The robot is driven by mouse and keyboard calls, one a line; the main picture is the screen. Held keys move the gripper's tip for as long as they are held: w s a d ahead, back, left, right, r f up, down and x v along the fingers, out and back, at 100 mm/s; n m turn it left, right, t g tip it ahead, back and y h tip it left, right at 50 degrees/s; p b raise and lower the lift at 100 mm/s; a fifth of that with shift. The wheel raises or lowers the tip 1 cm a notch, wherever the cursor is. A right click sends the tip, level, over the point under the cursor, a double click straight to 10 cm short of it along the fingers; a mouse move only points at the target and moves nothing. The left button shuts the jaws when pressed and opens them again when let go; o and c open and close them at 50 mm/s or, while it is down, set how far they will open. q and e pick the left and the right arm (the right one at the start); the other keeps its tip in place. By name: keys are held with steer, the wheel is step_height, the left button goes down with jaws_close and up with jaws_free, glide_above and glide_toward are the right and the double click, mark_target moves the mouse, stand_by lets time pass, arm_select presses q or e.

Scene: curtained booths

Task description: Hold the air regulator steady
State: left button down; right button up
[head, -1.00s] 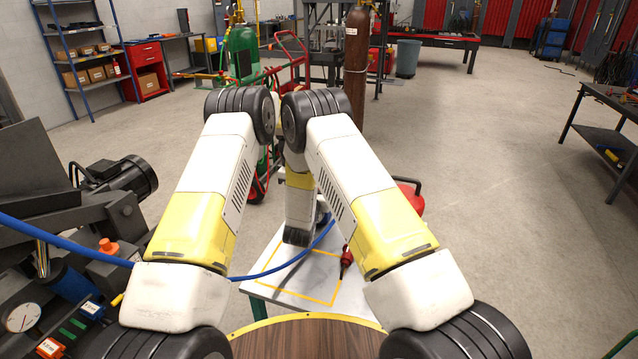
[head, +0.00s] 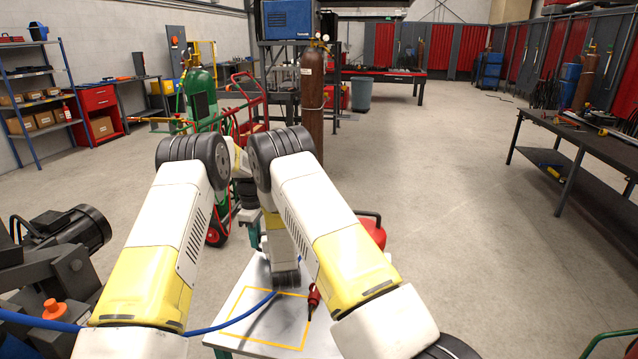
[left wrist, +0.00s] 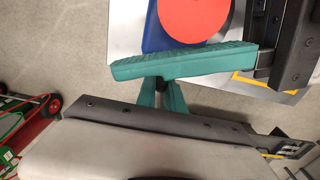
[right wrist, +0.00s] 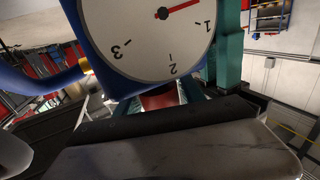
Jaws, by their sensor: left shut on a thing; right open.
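The air regulator shows large in the right wrist view, with a blue body (right wrist: 95,40) and a white gauge face (right wrist: 140,75) with a red needle. In the left wrist view its blue body (left wrist: 160,28) carries a red disc (left wrist: 195,15). My left gripper (left wrist: 185,62) is shut on it, with a teal finger pad across its edge. My right gripper (right wrist: 165,98) is open close to the gauge, with teal finger parts below and right of it. In the head view my forearms hide the regulator and fingertips. A blue hose (head: 235,315) runs towards the hidden grippers.
A white table (head: 235,300) with a yellow outline stands below my arms, with a small red-handled item (head: 313,298) on it. A green cylinder (head: 201,95) and a brown cylinder (head: 312,105) stand beyond. A dark workbench (head: 570,135) is at right. Open floor lies between.

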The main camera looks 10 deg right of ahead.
steer(key=n+y, duration=0.1)
steer(key=y, duration=0.1)
steer(key=n+g+y, duration=0.1)
steer(key=n+y, duration=0.1)
steer(key=a+n+y, duration=0.1)
steer(key=y, duration=0.2)
steer(key=shift+s+f+n, duration=0.1)
steer(key=shift+s+n, duration=0.05)
steer(key=shift+n, duration=0.25)
steer(key=v, duration=0.7)
steer(key=shift+s+r, duration=0.1)
steer(key=shift+r, duration=0.1)
steer(key=d+r+m+g+h, duration=0.25)
steer(key=d+r+h, duration=0.2)
steer(key=r, duration=1.15)
steer(key=s+d+r+m+g, duration=0.1)
steer(key=s+d+r+g, duration=0.1)
steer(key=s, duration=0.4)
steer(key=s+d+r+m+g, duration=0.1)
steer(key=s+d+r+g, duration=0.1)
steer(key=s+r, duration=0.3)
steer(key=shift+s+r+h, duration=0.2)
steer(key=shift+s+h, duration=0.15)
steer(key=shift+s, duration=0.4)
steer(key=shift+o, duration=0.4)
steer(key=shift+d, duration=0.1)
